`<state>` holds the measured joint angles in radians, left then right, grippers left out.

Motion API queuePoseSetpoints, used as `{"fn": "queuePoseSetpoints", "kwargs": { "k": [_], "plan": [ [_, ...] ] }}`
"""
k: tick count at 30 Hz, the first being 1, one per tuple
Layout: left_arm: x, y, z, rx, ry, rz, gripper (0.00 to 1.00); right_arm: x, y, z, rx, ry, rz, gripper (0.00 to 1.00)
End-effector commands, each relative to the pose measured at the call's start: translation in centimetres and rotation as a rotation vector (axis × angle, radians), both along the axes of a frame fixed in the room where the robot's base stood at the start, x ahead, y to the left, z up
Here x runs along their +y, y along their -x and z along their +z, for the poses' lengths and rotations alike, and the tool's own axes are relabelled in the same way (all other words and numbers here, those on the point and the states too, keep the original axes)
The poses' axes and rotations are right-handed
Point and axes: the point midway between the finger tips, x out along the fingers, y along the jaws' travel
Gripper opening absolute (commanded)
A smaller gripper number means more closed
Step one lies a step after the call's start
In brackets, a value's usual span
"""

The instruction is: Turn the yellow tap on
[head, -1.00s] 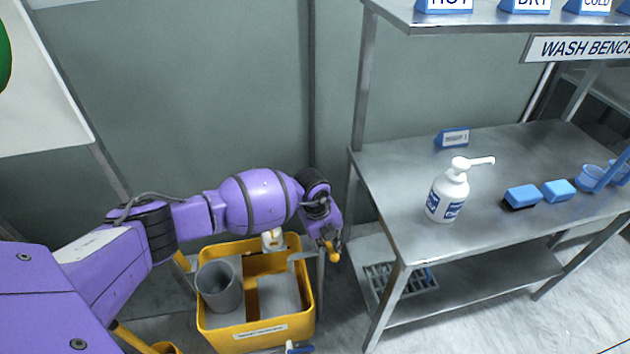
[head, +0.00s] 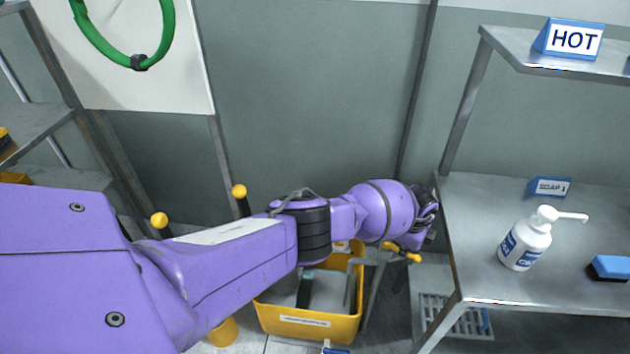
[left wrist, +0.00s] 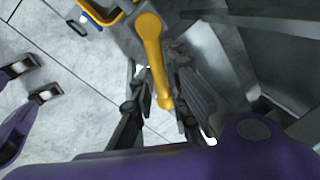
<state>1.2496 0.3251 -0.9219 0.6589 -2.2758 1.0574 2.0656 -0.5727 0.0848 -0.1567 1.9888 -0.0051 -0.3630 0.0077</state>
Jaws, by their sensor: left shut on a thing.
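The yellow tap handle (head: 413,257) shows at the end of my left arm, in front of the wall and left of the metal bench. In the left wrist view the yellow lever (left wrist: 152,42) runs down between the two dark fingers of my left gripper (left wrist: 163,98). The left gripper is shut on this lever near its narrow end. In the head view the left gripper (head: 398,248) is small and partly hidden by its own wrist. Most of the tap's body is hidden there. My right gripper is in neither view.
A yellow bin (head: 300,322) stands on the floor below my left arm. The metal bench (head: 480,215) is to the right, with a white pump bottle (head: 525,245), a soap sign (head: 549,187) and a blue block (head: 611,266). Yellow-knobbed levers (head: 239,191) show behind my arm.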

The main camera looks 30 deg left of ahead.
Motion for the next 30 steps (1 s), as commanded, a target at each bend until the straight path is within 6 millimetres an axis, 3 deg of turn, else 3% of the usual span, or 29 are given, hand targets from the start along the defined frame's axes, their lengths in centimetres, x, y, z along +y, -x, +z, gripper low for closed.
{"fn": "queuePoseSetpoints", "kwargs": {
  "k": [15,30],
  "plan": [
    [0.1,-2.1,-0.2,0.001,0.0,0.389,0.0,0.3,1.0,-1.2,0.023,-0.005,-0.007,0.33],
    [0.3,-2.6,0.0,0.0,0.001,0.492,0.0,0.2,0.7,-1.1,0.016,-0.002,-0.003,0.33]
  ]
}}
